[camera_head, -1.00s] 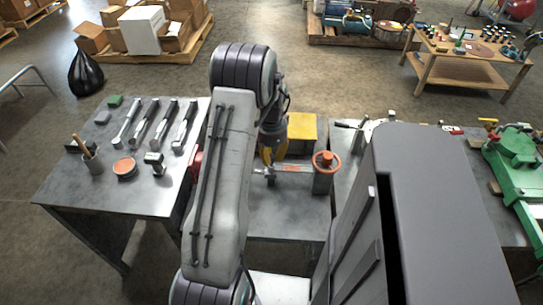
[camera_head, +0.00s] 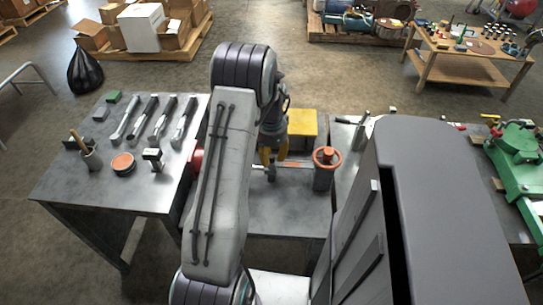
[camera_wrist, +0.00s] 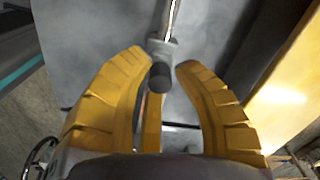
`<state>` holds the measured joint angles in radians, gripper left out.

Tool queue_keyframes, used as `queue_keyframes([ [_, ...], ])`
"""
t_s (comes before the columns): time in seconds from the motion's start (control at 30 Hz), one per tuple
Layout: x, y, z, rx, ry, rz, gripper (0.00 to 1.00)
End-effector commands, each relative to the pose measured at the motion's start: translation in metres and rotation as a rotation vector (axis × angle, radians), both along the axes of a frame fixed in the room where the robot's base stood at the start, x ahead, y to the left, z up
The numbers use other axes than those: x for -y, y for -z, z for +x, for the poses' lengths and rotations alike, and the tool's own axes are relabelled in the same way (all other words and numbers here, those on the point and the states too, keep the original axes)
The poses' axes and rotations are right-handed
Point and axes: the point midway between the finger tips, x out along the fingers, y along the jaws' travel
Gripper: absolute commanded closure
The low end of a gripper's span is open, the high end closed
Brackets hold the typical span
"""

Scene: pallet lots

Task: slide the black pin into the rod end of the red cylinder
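The red cylinder (camera_head: 291,165) lies across the middle table, partly hidden by my arm and gripper. Its bright rod (camera_wrist: 172,16) and grey rod end (camera_wrist: 163,46) show in the wrist view. The black pin (camera_wrist: 160,77) is a short dark round piece between my yellow fingertips, right in front of the rod end. How deep it sits in the eye is hidden. My gripper (camera_wrist: 164,65) points down over the rod end, with its fingertips close on either side of the pin. I cannot tell whether they touch it. My gripper also shows in the head view (camera_head: 274,158).
A post with an orange ring top (camera_head: 326,157) stands right of the cylinder. A yellow box (camera_head: 302,122) is behind it. The left table (camera_head: 95,185) holds several tools, a cup and a round tin. A green machine (camera_head: 515,150) stands far right.

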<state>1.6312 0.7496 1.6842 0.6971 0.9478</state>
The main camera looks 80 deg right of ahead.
Motion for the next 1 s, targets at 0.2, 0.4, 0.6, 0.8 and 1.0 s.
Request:
queue_keyframes([
  [0.2, 0.0, 0.0, 0.0, 0.0, 0.0, 0.0, 0.57],
  [0.4, 0.0, -0.001, 0.0, 0.0, 0.0, 0.0, 0.57],
  [0.6, 0.001, -0.015, 0.0, 0.0, 0.0, -0.004, 0.57],
  [0.8, 0.001, -0.048, 0.0, 0.0, 0.0, -0.006, 0.57],
  [1.0, 0.0, -0.081, 0.0, 0.0, 0.0, -0.005, 0.57],
])
